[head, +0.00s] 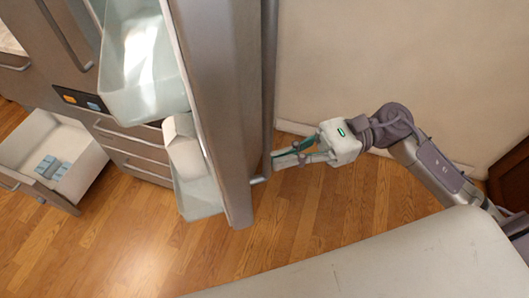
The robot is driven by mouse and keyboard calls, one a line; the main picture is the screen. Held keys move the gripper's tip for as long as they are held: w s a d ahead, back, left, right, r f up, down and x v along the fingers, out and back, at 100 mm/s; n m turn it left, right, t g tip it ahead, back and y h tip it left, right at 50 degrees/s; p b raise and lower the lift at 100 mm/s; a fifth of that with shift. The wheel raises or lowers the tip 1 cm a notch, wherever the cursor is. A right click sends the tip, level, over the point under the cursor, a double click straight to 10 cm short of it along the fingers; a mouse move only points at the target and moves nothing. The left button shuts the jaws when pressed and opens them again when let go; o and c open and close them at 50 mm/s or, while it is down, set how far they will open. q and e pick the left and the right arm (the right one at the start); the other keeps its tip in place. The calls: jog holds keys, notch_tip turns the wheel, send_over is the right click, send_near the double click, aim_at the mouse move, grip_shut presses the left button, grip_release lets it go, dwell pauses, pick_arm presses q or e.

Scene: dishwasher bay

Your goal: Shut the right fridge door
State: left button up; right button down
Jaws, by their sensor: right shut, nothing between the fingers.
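The right fridge door (222,100) stands open in the head view and reaches toward me. Its inner side, with pale bins (140,75), faces left. A long vertical handle (269,75) runs along its outer side, facing right. My right gripper (275,160) is on the outer side of the door, beside the handle's lower end. Its fingers are shut and empty, pointing left at the door. I cannot tell whether the fingertips touch the handle or the door. My left gripper is not in view.
A white carton (186,155) sits in the lower door bin. At left, a drawer (75,190) is pulled out with blue items (52,168) in it. A beige wall (390,60) stands behind my right arm. Wooden floor (150,240) lies clear in front.

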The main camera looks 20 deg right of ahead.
aim_at(249, 169)
jog(key=shift+a+p, duration=0.55)
jog(key=shift+a, duration=1.3)
jog(key=shift+s, duration=0.1)
